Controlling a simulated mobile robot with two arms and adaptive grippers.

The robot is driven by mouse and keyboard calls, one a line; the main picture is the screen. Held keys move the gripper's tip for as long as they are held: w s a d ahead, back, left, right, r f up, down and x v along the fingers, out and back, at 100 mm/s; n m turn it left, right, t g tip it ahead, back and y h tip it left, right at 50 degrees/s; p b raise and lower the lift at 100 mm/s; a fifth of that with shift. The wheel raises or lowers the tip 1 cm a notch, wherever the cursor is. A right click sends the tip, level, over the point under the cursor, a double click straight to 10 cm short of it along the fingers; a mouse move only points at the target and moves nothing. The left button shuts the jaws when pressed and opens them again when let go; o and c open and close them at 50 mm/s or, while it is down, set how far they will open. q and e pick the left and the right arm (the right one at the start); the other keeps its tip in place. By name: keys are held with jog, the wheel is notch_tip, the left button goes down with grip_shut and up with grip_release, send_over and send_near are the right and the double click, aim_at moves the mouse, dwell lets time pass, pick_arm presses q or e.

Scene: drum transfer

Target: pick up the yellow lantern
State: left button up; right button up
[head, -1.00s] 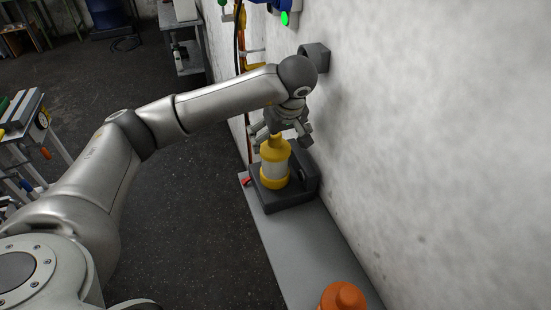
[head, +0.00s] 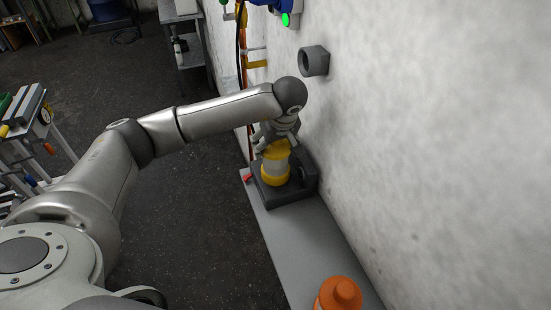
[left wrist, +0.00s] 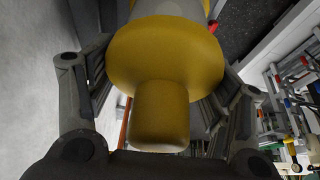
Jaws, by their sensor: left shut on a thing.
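The yellow lantern (head: 276,172) has a yellow top and base with a pale middle band. It stands upright in the dark grey holder (head: 291,197) on the narrow grey shelf by the wall. My left gripper (head: 273,140) is over the lantern from above, with its fingers shut around the yellow top. In the left wrist view the lantern's yellow cap and knob (left wrist: 162,85) fill the middle, with a finger on each side. The fingertips are partly hidden behind the cap. My right gripper is not in view.
An orange bottle-like object (head: 339,294) stands at the near end of the grey shelf (head: 300,241). A dark grey fitting (head: 314,61) sticks out of the wall just above my left wrist. Floor to the left of the shelf is clear; a cart (head: 32,135) stands far left.

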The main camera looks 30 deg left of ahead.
pick_arm(q)
jog(key=c, duration=0.3)
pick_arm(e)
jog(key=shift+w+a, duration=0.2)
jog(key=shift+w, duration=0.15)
pick_arm(q)
jog(key=shift+w, duration=0.1)
